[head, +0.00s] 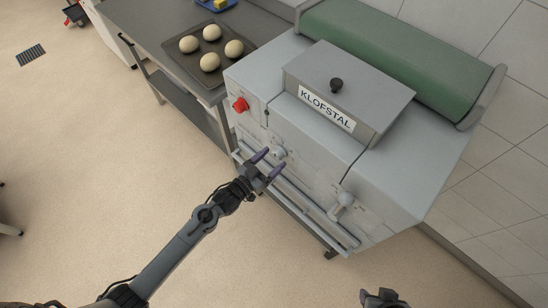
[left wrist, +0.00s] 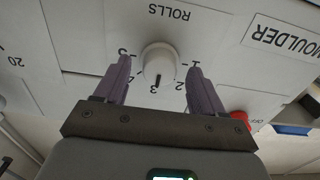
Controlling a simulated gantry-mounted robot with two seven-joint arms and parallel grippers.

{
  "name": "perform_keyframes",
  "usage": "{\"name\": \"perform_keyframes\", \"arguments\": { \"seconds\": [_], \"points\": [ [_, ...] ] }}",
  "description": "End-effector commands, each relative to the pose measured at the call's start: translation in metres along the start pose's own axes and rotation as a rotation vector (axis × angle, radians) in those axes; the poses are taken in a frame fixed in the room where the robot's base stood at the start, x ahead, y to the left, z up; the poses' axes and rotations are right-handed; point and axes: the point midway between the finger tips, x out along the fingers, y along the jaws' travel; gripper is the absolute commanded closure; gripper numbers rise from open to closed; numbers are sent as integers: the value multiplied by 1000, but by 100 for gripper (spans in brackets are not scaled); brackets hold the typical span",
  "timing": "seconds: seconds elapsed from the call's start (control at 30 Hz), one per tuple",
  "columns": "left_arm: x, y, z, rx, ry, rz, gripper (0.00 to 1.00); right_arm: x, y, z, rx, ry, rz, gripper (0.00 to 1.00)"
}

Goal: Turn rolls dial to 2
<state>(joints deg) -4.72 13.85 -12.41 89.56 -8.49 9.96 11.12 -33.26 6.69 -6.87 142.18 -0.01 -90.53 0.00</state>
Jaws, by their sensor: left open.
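The rolls dial is a round white knob (head: 279,153) on the front panel of the grey KLOFSTAL machine (head: 300,135). In the left wrist view, turned upside down, the dial (left wrist: 158,60) sits under the word ROLLS, with numbers 1 to 5 around it. Its dark pointer mark is at about 3. My left gripper (head: 267,163) is open in front of the dial; in the left wrist view its purple fingers (left wrist: 162,78) stand either side of the knob, apparently without touching it. Part of my right gripper (head: 383,297) shows at the bottom edge; its fingers are unclear.
A red knob (head: 240,104) is on the same panel; another light knob or lever (head: 341,204) is further right. A rail (head: 300,200) runs along the panel's lower front. A tray (head: 178,62) with several dough balls lies on the steel table (head: 150,20). The floor in front is clear.

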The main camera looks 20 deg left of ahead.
Motion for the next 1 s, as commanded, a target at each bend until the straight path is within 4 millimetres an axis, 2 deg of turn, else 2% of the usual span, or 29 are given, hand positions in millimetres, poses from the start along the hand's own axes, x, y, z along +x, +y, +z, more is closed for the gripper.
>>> {"name": "perform_keyframes", "arguments": {
  "seconds": [0.2, 0.53, 0.87, 0.9, 1.0],
  "points": [
    [14, 0, 0, 1, 0, 0, 31, 2, 1, 1, -2, -1, 2, 57],
    [16, 0, 0, 0, -1, 0, 32, 2, 1, 1, -6, -2, 5, 57],
    [16, 0, 0, 0, -1, 0, 83, 2, 1, 1, -6, -2, 4, 57],
    [16, 0, 0, 0, -1, 0, 86, 2, 1, 1, -5, -2, 4, 57],
    [16, 0, 0, -2, -1, 0, 86, 2, 1, 1, -4, -2, 3, 57]
  ]
}}
